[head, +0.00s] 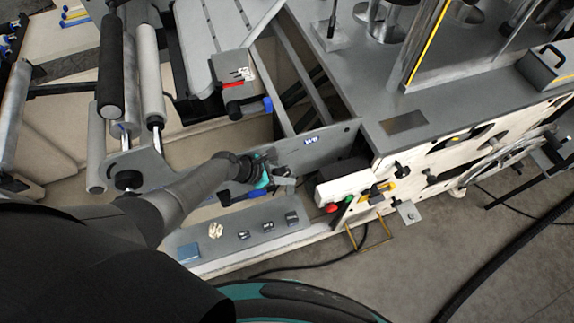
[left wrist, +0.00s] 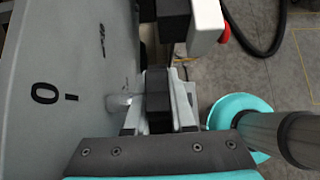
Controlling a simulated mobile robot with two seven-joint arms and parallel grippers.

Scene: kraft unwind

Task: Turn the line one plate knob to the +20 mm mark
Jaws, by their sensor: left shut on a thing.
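In the left wrist view, a black knob (left wrist: 158,95) sits between the fingers of my left gripper (left wrist: 160,112), which is shut on it. The knob stands out from a grey plate (left wrist: 75,60) on a short pale shaft. A printed 0 (left wrist: 44,93) with a short tick shows on the plate. Another dark marking (left wrist: 102,40) is seen too slantwise to read. In the head view, my left gripper (head: 279,178) is at the front of the grey plate (head: 310,152); the gripper mostly hides the knob there. My right gripper is not in view.
Rollers (head: 150,75) stand at the upper left. A white panel with red and green buttons (head: 331,208) is right of my left gripper. A grey ledge with small blocks (head: 245,233) lies below it. Open floor (head: 440,245) is at the lower right.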

